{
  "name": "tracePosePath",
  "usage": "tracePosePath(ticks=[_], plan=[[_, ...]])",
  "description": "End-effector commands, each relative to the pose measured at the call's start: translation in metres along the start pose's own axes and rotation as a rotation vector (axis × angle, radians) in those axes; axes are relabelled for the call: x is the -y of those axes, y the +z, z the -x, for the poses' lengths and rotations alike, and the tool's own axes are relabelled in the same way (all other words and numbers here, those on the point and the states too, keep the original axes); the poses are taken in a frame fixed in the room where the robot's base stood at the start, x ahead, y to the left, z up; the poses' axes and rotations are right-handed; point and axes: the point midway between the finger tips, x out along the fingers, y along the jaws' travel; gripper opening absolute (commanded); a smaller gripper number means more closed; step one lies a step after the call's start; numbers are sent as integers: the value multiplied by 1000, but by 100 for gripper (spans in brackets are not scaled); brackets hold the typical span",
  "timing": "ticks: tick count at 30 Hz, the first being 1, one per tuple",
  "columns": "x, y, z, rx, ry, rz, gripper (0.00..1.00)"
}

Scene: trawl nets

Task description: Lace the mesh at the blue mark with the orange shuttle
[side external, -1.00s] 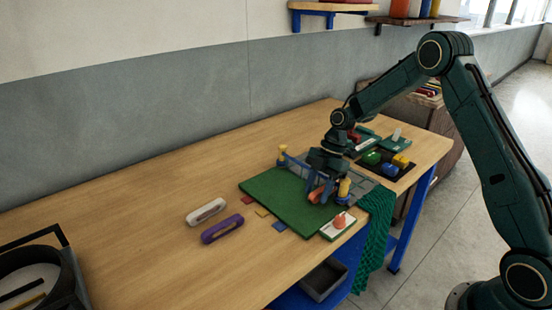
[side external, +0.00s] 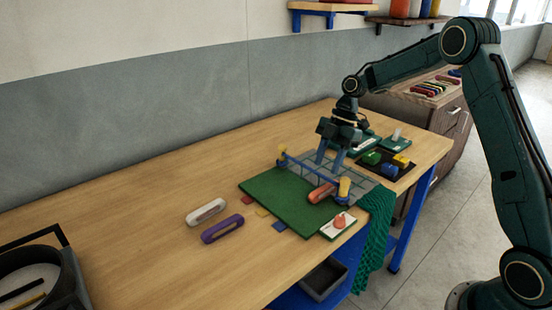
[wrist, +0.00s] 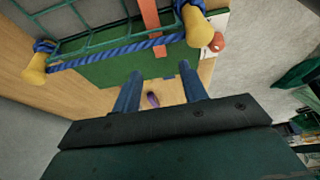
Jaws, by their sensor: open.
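The orange shuttle (side external: 322,193) lies on the green mat (side external: 290,208) near the right yellow post (side external: 344,187). In the wrist view the shuttle (wrist: 150,14) crosses the blue rope (wrist: 115,48) along the mesh (wrist: 85,40); I cannot tell how it is threaded. The mesh stretches between two yellow posts.
A white shuttle (side external: 206,212) and a purple shuttle (side external: 222,229) lie left of the mat. A white card (side external: 338,226) with an orange piece is at the front corner. A dark tray (side external: 385,167) with coloured pieces stands right. Green netting (side external: 373,225) hangs off the edge.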

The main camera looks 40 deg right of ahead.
Motion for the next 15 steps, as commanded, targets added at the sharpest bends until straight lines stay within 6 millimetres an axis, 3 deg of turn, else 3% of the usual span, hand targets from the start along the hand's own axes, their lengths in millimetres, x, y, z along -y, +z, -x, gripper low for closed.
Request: tracePosePath(ticks=[6,15], plan=[[-1,0,33,0,3,1,43],[0,0,50,0,1,-1,43]])
